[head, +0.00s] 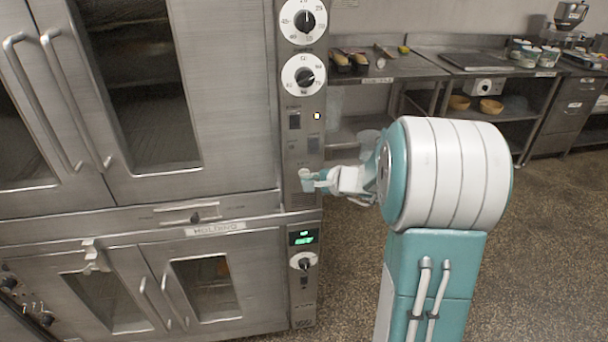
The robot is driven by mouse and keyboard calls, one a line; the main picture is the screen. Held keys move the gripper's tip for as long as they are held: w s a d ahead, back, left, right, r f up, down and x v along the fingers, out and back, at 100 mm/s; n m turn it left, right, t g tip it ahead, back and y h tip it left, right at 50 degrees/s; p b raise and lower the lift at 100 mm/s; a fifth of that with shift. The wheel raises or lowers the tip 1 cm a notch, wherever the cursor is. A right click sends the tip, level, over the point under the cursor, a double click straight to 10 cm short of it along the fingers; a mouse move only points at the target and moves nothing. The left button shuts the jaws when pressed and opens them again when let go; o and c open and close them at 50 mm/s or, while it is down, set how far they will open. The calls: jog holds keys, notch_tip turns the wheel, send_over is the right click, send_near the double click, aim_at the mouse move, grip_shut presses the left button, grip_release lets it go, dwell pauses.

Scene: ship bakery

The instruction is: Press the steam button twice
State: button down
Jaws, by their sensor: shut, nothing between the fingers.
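The oven's narrow control panel (305,155) runs down the right side of the steel oven. It carries two round white dials, an upper one (304,21) and a lower one (304,75). Below them are a dark switch (294,120), a small lit indicator (317,116) and another dark switch (313,144). I cannot read which of these is the steam button. My gripper (307,181) is shut and empty, in front of the panel's lower part, below the switches. It hides a patch of the panel; whether it touches is unclear.
Oven doors with long handles (70,100) fill the left. A holding cabinet (215,270) with a green display (303,237) and a dial (303,261) stands below. Steel work tables (430,66) with bowls and tubs stand at the back right. The floor (545,240) at right is clear.

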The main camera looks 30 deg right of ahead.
jog(key=shift+w+d, duration=0.1)
jog(key=shift+w, duration=0.25)
dwell(0.7)
jog(key=shift+s, duration=0.15)
jog(key=shift+s+a, duration=0.2)
jog(key=shift+s, duration=0.45)
jog(key=shift+s+a, duration=0.25)
jog(key=shift+s, duration=0.55)
jog(key=shift+s+a, duration=0.2)
jog(key=shift+s, duration=0.6)
jog(key=shift+s+a, duration=0.25)
jog(key=shift+s, duration=0.55)
